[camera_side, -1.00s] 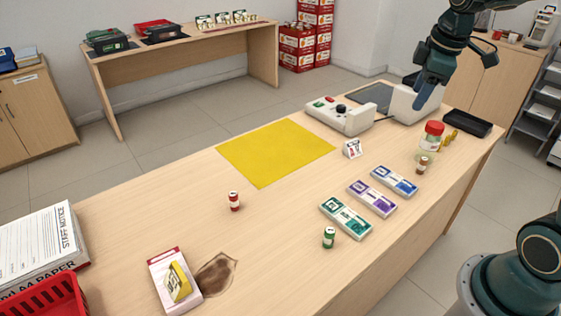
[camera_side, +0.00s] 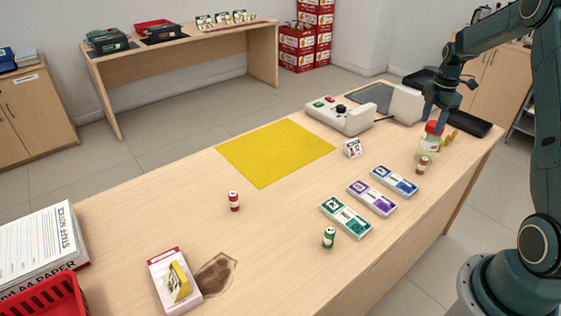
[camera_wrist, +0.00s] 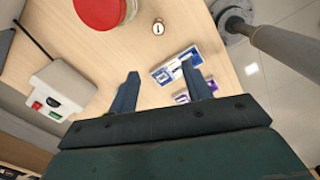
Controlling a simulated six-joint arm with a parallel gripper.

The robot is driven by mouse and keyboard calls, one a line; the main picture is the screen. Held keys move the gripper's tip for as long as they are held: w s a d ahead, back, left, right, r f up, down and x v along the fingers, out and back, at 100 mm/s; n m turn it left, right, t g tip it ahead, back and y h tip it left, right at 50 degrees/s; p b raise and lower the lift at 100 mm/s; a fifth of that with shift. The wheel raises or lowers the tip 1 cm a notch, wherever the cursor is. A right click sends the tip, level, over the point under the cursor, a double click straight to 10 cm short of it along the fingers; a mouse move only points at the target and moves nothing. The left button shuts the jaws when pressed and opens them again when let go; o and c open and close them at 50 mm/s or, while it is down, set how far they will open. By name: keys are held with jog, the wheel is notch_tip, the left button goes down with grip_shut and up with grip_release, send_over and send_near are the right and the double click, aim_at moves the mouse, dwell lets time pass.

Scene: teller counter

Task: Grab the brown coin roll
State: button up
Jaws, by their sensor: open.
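The brown coin roll (camera_side: 423,165) stands upright at the right part of the counter, just in front of the jar with a red lid. In the wrist view the coin roll (camera_wrist: 158,28) shows from above near the top middle, beyond the fingertips and apart from them. My gripper (camera_side: 436,116) is above the counter by the jar, higher than the coin roll and behind it in the side view. In the wrist view my gripper (camera_wrist: 160,72) has its fingers spread with nothing between them.
The red-lidded jar (camera_side: 431,147) stands close to the brown roll. Blue (camera_side: 394,181), purple (camera_side: 371,198) and green (camera_side: 345,217) note bundles lie in front. A red roll (camera_side: 234,201) and a green roll (camera_side: 329,237) stand elsewhere. The yellow mat (camera_side: 275,152) is clear.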

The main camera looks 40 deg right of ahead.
aim_at(425, 158)
jog(key=d+f, duration=0.2)
jog(key=shift+s+d+f+n, duration=0.15)
jog(key=shift+s+f+n, duration=0.2)
jog(key=shift+s+n, duration=0.05)
jog(key=shift+f, duration=0.1)
jog(key=shift+f, duration=4.2)
jog(key=shift+f, duration=2.55)
